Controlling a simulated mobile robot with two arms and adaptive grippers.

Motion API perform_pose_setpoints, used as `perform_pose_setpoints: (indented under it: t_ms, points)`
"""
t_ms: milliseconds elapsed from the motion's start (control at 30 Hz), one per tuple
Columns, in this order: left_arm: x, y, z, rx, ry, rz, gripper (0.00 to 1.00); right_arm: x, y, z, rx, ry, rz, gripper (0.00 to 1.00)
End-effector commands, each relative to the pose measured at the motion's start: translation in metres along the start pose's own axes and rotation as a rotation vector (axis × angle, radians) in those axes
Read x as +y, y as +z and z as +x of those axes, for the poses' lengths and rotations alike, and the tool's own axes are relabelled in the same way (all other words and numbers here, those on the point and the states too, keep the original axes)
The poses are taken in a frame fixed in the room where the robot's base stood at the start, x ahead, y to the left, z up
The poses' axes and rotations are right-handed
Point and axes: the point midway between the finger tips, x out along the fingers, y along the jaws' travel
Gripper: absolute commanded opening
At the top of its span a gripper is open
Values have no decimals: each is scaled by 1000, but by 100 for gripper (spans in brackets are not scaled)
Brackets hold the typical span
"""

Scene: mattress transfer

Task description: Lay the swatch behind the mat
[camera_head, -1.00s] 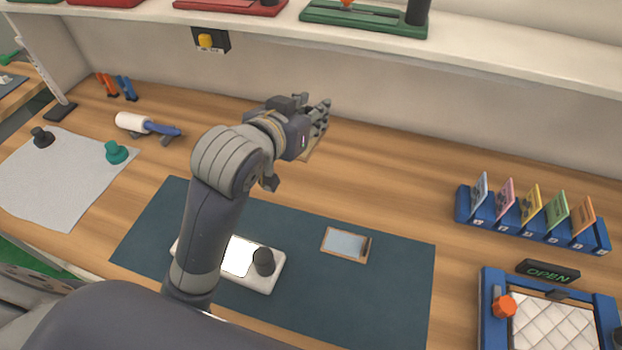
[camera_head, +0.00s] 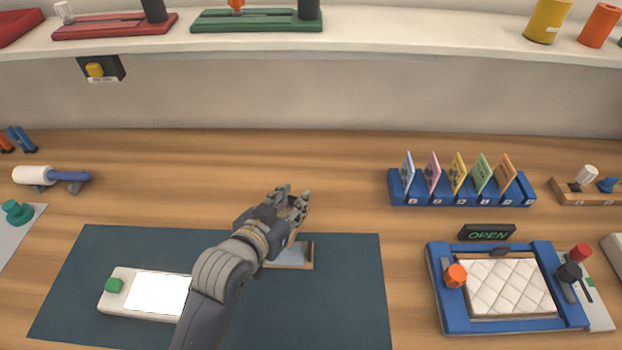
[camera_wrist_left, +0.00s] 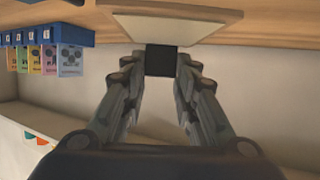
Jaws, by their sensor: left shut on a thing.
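My left gripper (camera_head: 292,203) shows in the head view over the bare wood just behind the dark teal mat (camera_head: 340,300). In the left wrist view its fingers (camera_wrist_left: 162,62) are closed on a dark square block. That block joins a pale, tan-edged flat piece, which I take to be the swatch (camera_wrist_left: 170,27), close to the wooden tabletop. Whether it touches the wood I cannot tell. My right gripper is not in view.
A white device (camera_head: 155,293) lies on the mat, partly hidden by my arm. A blue card rack (camera_head: 460,192) stands to the right. The wood behind the mat looks clear.

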Motion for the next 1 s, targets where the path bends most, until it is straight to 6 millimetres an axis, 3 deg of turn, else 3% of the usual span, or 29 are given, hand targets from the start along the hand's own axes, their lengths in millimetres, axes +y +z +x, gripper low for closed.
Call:
perform_pose_setpoints:
  t_ms: [300, 500, 667, 1000]
  points:
    - [12, -24, 69, 0, 1, 0, 6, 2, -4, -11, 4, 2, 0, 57]
    - [17, -32, 101, 0, 0, 0, 6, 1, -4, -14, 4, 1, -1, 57]
    - [19, -35, 111, 0, 0, 0, 6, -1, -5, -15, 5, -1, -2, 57]
    - [18, -2, 125, -2, -1, 2, 6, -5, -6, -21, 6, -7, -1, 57]
